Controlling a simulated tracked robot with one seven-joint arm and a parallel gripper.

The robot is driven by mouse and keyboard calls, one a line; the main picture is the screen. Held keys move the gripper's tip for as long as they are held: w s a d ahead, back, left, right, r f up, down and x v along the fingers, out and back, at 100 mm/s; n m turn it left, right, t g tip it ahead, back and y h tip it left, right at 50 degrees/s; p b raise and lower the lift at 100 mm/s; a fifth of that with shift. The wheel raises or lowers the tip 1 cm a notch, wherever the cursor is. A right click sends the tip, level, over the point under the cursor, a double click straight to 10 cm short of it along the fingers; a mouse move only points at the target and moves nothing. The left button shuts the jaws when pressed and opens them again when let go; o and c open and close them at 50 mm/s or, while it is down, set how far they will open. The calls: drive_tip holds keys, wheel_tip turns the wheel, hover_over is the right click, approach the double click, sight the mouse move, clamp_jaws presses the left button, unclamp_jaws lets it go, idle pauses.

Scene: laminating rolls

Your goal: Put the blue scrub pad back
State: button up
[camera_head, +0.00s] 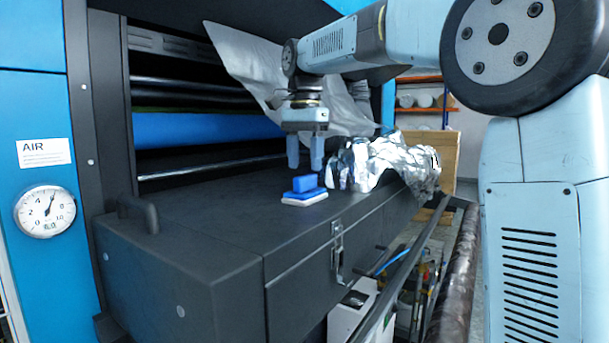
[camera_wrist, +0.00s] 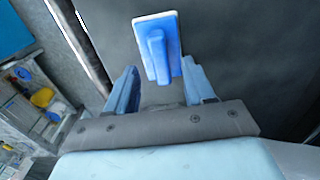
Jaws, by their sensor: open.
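The blue scrub pad (camera_head: 304,190) has a blue grip on top and a white underside. It lies flat on the dark top of the machine's front housing (camera_head: 215,215), near its front edge. My gripper (camera_head: 305,168) points down just above and slightly behind the pad in the head view, with its two blue fingers apart and nothing between them. In the wrist view the pad (camera_wrist: 158,48) lies beyond the fingertips, roughly in line with the gap between the fingers of my gripper (camera_wrist: 160,85). The pad appears apart from the fingers.
Crumpled silver foil (camera_head: 385,162) lies on the housing just right of the pad. A grey sheet (camera_head: 250,65) hangs behind my arm. A black handle (camera_head: 138,212) stands at the housing's left. The housing top left of the pad is clear. A dark roll (camera_head: 455,285) lies at the right.

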sight(308, 175)
wheel_tip(308, 175, up, 7)
drive_tip(key=shift+r, duration=0.15)
drive_tip(key=shift+d, duration=0.1)
drive_tip(key=s+d+f+n+t, duration=0.35)
drive_tip(key=s+d+f, duration=0.55)
drive_tip(key=s+d, duration=0.3)
drive_tip(key=s+d+f+n+t, duration=0.1)
drive_tip(key=s+d+f+n, duration=0.1)
drive_tip(key=s+f, duration=0.4)
drive_tip(key=s+d+f+n+t, duration=0.1)
drive_tip(key=s+d+f+n, duration=0.1)
drive_tip(key=s+d+f, duration=0.2)
drive_tip(key=s+f, duration=0.3)
drive_tip(key=f, duration=0.3)
drive_tip(key=shift+s+d+f, duration=0.2)
drive_tip(key=shift+s+d, duration=0.05)
drive_tip(key=shift+s, duration=0.05)
